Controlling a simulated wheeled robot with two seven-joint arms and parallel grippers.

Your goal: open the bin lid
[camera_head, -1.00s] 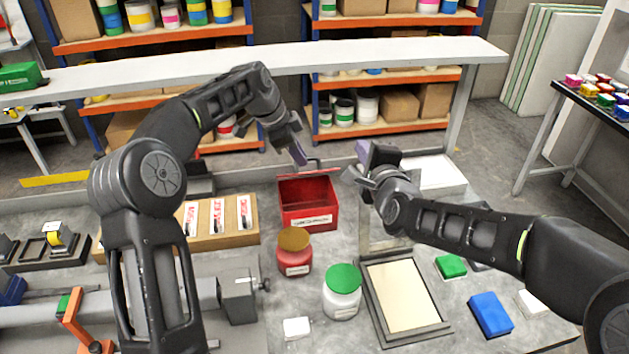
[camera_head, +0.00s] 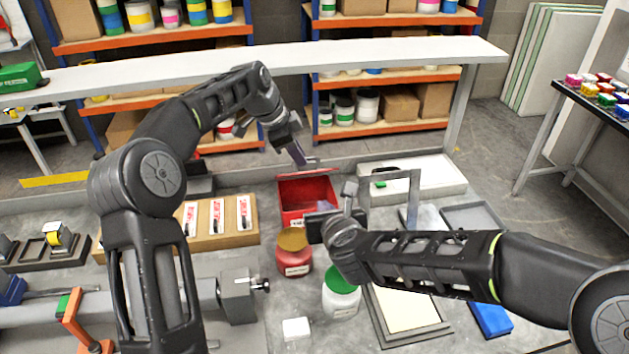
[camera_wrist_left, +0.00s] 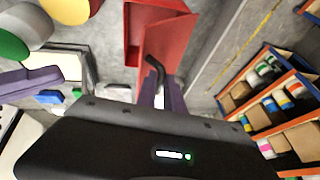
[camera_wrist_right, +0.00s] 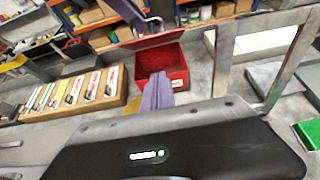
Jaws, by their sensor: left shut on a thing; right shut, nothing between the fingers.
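The red bin (camera_head: 292,213) stands on the grey bench, and its lid (camera_head: 308,187) is raised at the back, with the inside showing. The bin also shows in the right wrist view (camera_wrist_right: 178,70). My left gripper (camera_head: 299,157) is above the lid's upper edge, shut on the lid's dark handle (camera_wrist_left: 155,72). The raised lid (camera_wrist_left: 166,48) shows beside that handle in the left wrist view. My right gripper (camera_wrist_right: 157,93) is shut and empty, its purple fingers just in front of the bin. In the head view its wrist partly hides the bin's front.
A jar with a brown lid (camera_head: 293,258) and a green-lidded jar (camera_head: 341,297) stand in front of the bin. A wooden rack (camera_head: 226,222) is left of it. A grey metal frame (camera_head: 415,190) stands upright to the right, close to my right arm. A white tray (camera_head: 440,180) lies behind.

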